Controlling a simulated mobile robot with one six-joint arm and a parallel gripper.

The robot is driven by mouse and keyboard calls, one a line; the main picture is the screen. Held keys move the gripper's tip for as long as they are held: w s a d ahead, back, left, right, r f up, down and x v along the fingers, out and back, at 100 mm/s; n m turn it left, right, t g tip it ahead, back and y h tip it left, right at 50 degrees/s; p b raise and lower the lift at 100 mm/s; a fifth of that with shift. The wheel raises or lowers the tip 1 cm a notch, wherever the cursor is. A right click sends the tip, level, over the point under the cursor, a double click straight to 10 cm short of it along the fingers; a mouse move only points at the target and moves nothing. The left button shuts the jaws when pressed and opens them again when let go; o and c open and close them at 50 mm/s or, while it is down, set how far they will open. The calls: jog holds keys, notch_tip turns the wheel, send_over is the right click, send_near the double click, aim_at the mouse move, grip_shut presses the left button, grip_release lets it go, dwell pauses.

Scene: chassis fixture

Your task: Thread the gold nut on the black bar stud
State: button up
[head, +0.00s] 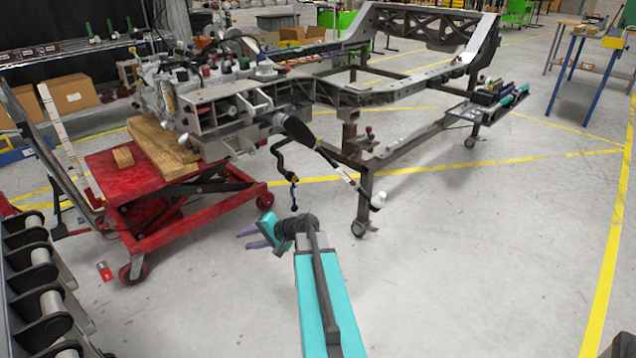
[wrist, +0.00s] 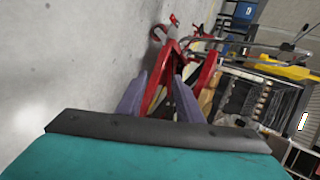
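My gripper (head: 251,238) is low over the floor in front of the chassis, its two purple fingers pointing left. In the wrist view the fingers (wrist: 158,98) stand apart with nothing visible between them but the distant red cart, so it is open and empty. A curved black bar (head: 281,163) hangs from the front of the chassis, above and a little right of my fingers and apart from them. Its lower end has a small dark joint (head: 294,196); I cannot make out the stud's thread.
A red lift cart (head: 170,215) with wooden blocks stands under the engine at left; it also shows in the wrist view (wrist: 165,70). The chassis frame (head: 410,80) stands on a wheeled stand. A dark roller rack (head: 40,290) is at lower left.

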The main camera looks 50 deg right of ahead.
jog(key=s+a+f+n+g+p, duration=0.1)
jog(key=s+a+n+g+p, duration=0.15)
jog(key=s+a+p, duration=0.45)
jog(key=s+a+f+n+g+y+p, duration=0.1)
jog(key=s+a+n+g+p, duration=0.1)
jog(key=a+g+p, duration=0.5)
jog(key=s+a+n+p, duration=0.2)
jog(key=s+a+p, duration=0.3)
jog(key=a, duration=0.5)
jog(key=s+a+r+n+g+h+p, duration=0.1)
jog(key=s+a+r+n+g+p, duration=0.1)
jog(key=s+p, duration=0.4)
jog(key=s+a+r+n+g+h+p, duration=0.2)
jog(key=s+r+p, duration=0.1)
jog(key=s+p, duration=0.4)
jog(key=s+a+r+n+g+h+p, duration=0.2)
jog(key=s+p, duration=0.4)
jog(key=s, duration=0.5)
jog(key=shift+a+r+n+g+p, duration=0.35)
jog(key=shift+r+n+g, duration=0.1)
jog(key=shift+r, duration=0.35)
